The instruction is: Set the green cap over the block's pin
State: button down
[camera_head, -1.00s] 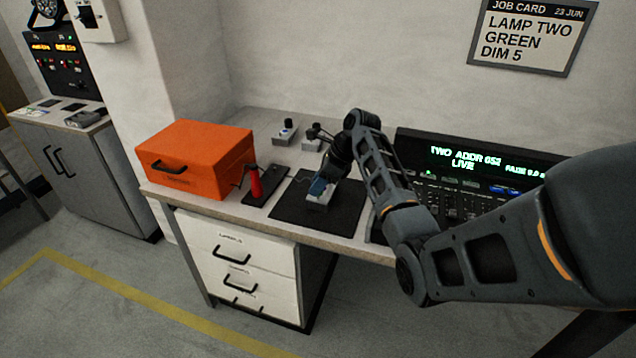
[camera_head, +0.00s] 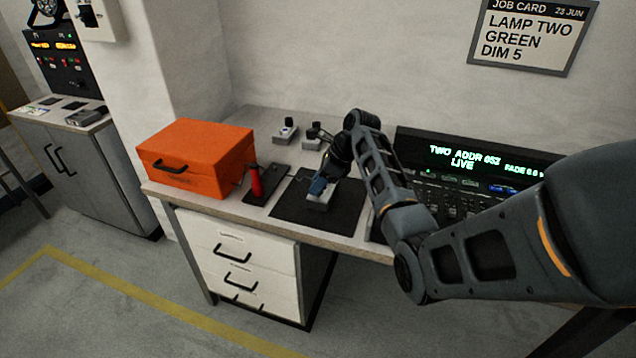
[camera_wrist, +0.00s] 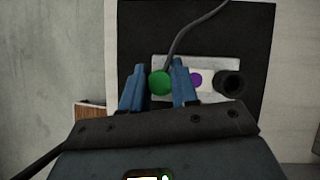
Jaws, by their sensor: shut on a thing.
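The green cap (camera_wrist: 160,83) shows as a round green disc between the blue fingers of my gripper (camera_wrist: 159,88) in the wrist view. My gripper is shut on it. The pale block (camera_wrist: 214,68) lies just beyond the fingertips, with a purple round spot (camera_wrist: 196,79) and a black ring (camera_wrist: 231,83) to the right of the cap. In the head view my gripper (camera_head: 318,187) is at the pale block (camera_head: 320,203) on the black mat. The cap is over the left part of the block; the pin and any contact are hidden.
The black mat (camera_head: 345,217) lies under the block. A red-handled tool (camera_head: 255,182) and an orange case (camera_head: 197,150) stand to the left, a lit console (camera_head: 465,165) to the right. Small grey blocks (camera_head: 284,135) stand behind. A dark cable (camera_wrist: 180,38) crosses the block.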

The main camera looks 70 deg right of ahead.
jog(key=shift+f, duration=0.6)
dwell(0.6)
jog(key=shift+p, duration=0.65)
dwell(0.3)
jog(key=shift+f+p, duration=0.3)
jog(key=shift+f, duration=0.05)
dwell(0.7)
jog(key=c, duration=0.8)
grip_release()
jog(key=shift+r, duration=0.1)
jog(key=v, duration=0.7)
jog(key=shift+s+d+r, duration=0.1)
jog(key=shift+s+r, duration=0.1)
jog(key=shift+r, duration=0.05)
